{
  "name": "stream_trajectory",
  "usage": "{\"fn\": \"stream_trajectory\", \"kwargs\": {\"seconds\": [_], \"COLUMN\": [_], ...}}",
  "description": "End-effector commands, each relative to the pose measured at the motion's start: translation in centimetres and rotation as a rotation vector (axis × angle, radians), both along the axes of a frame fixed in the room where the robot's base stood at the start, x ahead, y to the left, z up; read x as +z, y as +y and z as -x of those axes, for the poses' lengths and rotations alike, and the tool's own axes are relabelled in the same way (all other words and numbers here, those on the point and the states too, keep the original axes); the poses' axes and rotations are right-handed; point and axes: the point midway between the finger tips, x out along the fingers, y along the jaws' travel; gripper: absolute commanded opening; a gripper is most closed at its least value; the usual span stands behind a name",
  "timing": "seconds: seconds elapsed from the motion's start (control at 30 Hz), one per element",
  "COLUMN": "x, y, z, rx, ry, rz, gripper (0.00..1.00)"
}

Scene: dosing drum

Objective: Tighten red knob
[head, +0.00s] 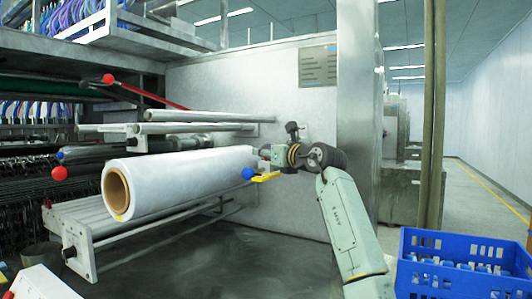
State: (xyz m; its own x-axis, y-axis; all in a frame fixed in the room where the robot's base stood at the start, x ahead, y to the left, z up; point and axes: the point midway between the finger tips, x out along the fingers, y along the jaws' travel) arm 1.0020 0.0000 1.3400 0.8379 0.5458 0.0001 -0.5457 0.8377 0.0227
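A red ball knob (60,173) is at the left, in front of the machine's lower frame and left of the big white roll (180,182). A second red ball knob (107,78) sits higher, at the left end of a red lever. I cannot tell which is the task's knob. My gripper (262,160) is at the right end of the white roll, beside a blue ball (248,173) and a yellow piece (266,177). It is well to the right of both red knobs. Its fingers are too small and overlapped to read.
A grey metal panel (250,100) stands behind my gripper. A blue crate (420,285) with bottles is at the lower right. Open floor shows at the far right.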

Motion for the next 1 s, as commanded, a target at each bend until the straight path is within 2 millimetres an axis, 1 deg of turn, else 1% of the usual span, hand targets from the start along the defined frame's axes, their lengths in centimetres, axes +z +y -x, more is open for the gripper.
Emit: {"fn": "stream_trajectory", "kwargs": {"seconds": [0.03, 0.07, 0.43, 0.77, 1.0], "x": [0.00, 0.00, 0.01, -0.27, -0.64], "y": [-0.01, -0.01, 0.00, 0.00, 0.08], "z": [0.01, 0.01, 0.02, 0.06, 0.18], "rx": [0.000, 0.000, 0.000, -0.022, -0.140], "ry": [0.000, 0.000, 0.000, 0.000, -0.006], "rz": [0.000, 0.000, 0.000, 0.001, 0.007], "gripper": [0.27, 0.25, 0.00, 0.00, 0.00]}}
